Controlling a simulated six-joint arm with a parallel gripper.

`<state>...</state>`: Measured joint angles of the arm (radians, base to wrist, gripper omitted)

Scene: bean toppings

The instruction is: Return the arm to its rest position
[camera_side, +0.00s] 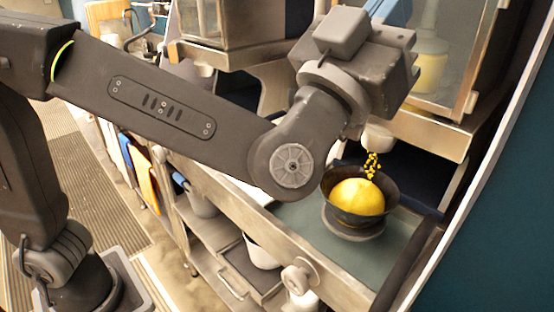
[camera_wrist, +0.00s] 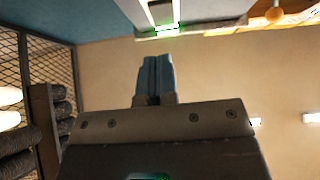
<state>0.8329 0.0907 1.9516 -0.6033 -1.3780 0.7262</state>
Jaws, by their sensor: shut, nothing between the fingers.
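My gripper (camera_wrist: 155,62) shows in the wrist view with its two blue fingers together and nothing between them. In the side view its blue fingers (camera_side: 396,11) point up at the top edge, high above the counter, their tips cut off or unclear. My arm stretches from the left and bends upward at the wrist. Below and to the right of it, a dark bowl (camera_side: 341,206) holds a yellow heap (camera_side: 358,196) and stands on a round grey base (camera_side: 352,230). Small yellow beans (camera_side: 373,166) hang in the air between the heap and a white spout (camera_side: 378,138).
A glass-fronted cabinet with a yellow-filled container (camera_side: 430,68) stands close behind my gripper. A metal-edged counter (camera_side: 395,240) lies under the bowl. Shelves and a white pot (camera_side: 262,250) are below. The wrist view shows a beige surface and a wire-mesh rack (camera_wrist: 45,62) at left.

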